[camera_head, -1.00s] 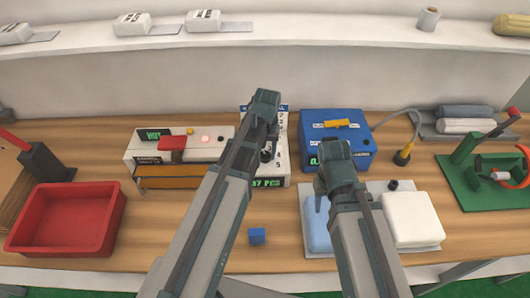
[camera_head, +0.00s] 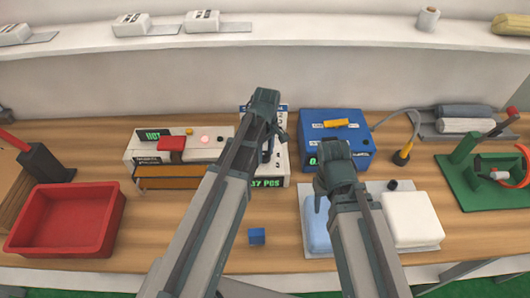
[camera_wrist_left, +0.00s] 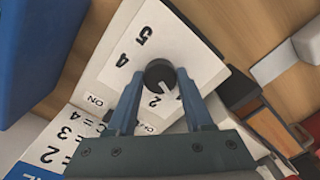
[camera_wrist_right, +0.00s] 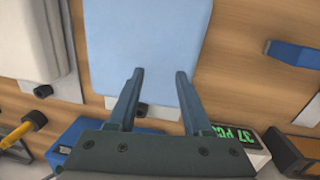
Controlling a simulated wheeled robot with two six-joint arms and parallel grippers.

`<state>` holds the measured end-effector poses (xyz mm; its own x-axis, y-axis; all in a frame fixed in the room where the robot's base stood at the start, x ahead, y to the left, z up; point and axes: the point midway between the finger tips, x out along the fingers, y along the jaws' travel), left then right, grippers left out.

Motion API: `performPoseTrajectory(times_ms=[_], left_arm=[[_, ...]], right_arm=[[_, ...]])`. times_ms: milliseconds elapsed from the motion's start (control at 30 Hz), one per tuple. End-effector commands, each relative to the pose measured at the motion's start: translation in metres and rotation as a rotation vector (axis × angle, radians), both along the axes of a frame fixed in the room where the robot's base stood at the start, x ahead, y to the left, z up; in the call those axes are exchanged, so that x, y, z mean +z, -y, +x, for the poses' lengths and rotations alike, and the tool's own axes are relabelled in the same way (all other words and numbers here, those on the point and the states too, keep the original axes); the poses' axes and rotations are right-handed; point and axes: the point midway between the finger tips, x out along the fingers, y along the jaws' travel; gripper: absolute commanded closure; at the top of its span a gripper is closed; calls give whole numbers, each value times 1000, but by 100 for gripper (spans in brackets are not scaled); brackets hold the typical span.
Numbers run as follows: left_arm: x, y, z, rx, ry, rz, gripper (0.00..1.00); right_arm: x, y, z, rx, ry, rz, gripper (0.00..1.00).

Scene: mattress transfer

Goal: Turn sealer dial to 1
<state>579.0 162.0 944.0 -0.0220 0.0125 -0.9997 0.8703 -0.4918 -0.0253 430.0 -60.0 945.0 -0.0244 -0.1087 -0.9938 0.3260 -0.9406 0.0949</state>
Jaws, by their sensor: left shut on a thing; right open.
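The black dial (camera_wrist_left: 160,75) with a pale pointer mark sits on a white panel (camera_wrist_left: 120,60) with printed numbers. In the left wrist view the numbers 5, 4 and 2 and the word ON show around it; I see no 1, and my gripper covers part of the panel. The pointer slants to the lower right in that view. My left gripper (camera_wrist_left: 157,100) is shut on the dial, one finger on each side. In the head view the left arm mostly hides the dial. My right gripper (camera_wrist_right: 159,85) is open and empty above a light blue pad (camera_wrist_right: 145,45).
A white machine (camera_head: 150,160) with a HOT display and red light stands left of the panel. A blue box (camera_head: 335,125) stands right of it.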

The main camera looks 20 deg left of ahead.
Motion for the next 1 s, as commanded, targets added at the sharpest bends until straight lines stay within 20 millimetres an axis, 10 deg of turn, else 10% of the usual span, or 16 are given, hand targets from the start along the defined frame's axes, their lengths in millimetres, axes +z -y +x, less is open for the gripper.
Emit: performPoseTrajectory(times_ms=[900, 933, 1000], left_arm=[[0, 0, 0, 166, 0, 0, 100], [0, 0, 0, 166, 0, 0, 47], [0, 0, 0, 165, 0, 0, 34]], right_arm=[[0, 0, 0, 0, 0, 0, 50], [0, 0, 0, 0, 0, 0, 50], [0, 0, 0, 0, 0, 0, 50]])
